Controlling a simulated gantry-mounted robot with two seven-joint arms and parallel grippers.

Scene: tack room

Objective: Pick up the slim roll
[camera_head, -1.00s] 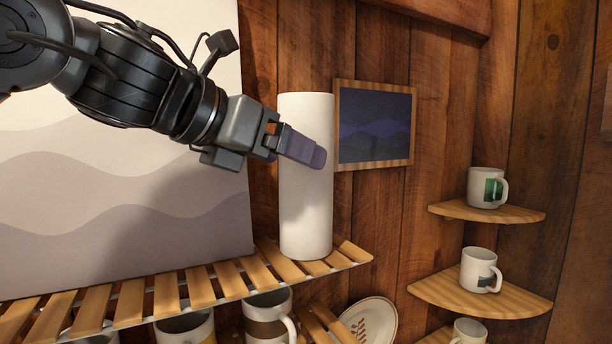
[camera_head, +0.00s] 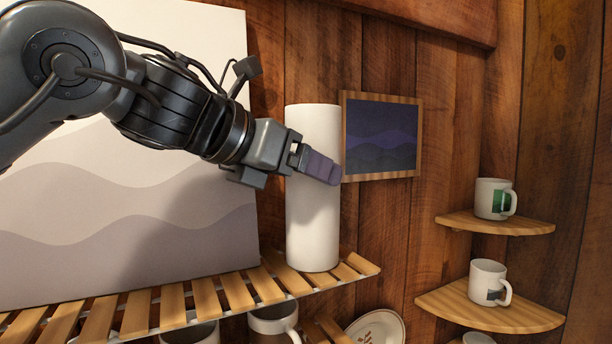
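The slim roll (camera_head: 312,225) is a tall white cylinder standing upright on the slatted wooden shelf (camera_head: 205,298). My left gripper (camera_head: 322,168) comes in from the left and lies across the front of the roll's upper half. Its purple-grey fingertips overlap the roll's right edge in the picture. Only one finger shows clearly, so I cannot tell whether it is open or shut, or whether it touches the roll. My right gripper is not in view.
A large canvas with wave shapes (camera_head: 130,225) stands behind my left arm. A small framed picture (camera_head: 382,135) hangs right of the roll. Mugs (camera_head: 493,198) (camera_head: 487,280) stand on corner shelves at right. More mugs (camera_head: 273,322) and a plate (camera_head: 378,328) are below the slatted shelf.

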